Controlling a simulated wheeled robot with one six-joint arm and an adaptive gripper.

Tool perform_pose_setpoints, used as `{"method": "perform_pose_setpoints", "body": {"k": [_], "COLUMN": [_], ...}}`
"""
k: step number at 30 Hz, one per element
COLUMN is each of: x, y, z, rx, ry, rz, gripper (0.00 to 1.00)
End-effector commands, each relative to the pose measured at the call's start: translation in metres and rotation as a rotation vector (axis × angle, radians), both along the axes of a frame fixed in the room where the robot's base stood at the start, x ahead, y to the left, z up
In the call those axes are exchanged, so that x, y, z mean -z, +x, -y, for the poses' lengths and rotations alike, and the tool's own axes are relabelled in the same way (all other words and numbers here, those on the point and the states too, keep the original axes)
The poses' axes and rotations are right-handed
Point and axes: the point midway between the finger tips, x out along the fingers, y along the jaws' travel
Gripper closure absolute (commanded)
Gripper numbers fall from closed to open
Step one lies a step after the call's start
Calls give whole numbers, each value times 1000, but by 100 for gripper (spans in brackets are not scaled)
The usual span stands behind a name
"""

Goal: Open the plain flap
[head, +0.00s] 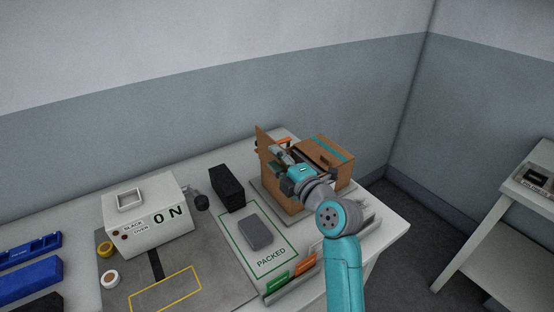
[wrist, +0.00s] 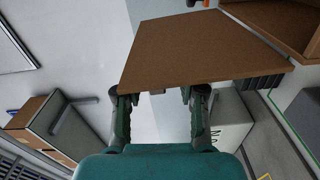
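The cardboard box (head: 283,198) stands on a grey tray towards the right end of the bench. Its plain flap (head: 262,142) stands up at the box's left side. In the wrist view the plain flap (wrist: 195,48) is a broad brown panel just beyond my fingertips. The flap with a teal stripe (head: 325,151) lies over the right part of the box top. My gripper (wrist: 160,95) is open, its two fingers apart with nothing held between them. In the head view my gripper (head: 279,157) is over the box's left part; whether it touches the flap is unclear.
A black block (head: 227,188), a grey block (head: 255,232) on the PACKED area and a white box (head: 146,215) stand left of the cardboard box. Orange and green pieces (head: 290,273) lie along the front edge. A side table (head: 525,225) is at right.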

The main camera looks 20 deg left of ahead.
Motion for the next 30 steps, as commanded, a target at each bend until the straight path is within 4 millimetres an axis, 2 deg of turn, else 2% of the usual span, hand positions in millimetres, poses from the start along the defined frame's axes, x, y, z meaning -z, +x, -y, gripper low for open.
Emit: {"method": "perform_pose_setpoints", "body": {"k": [8,21,30], "x": [-1,0,0], "y": [-5,-55,-73], "z": [8,72,94], "rx": [1,3,1], "ry": [0,0,-1], "rz": [3,1,-1], "gripper": [60,60,60]}}
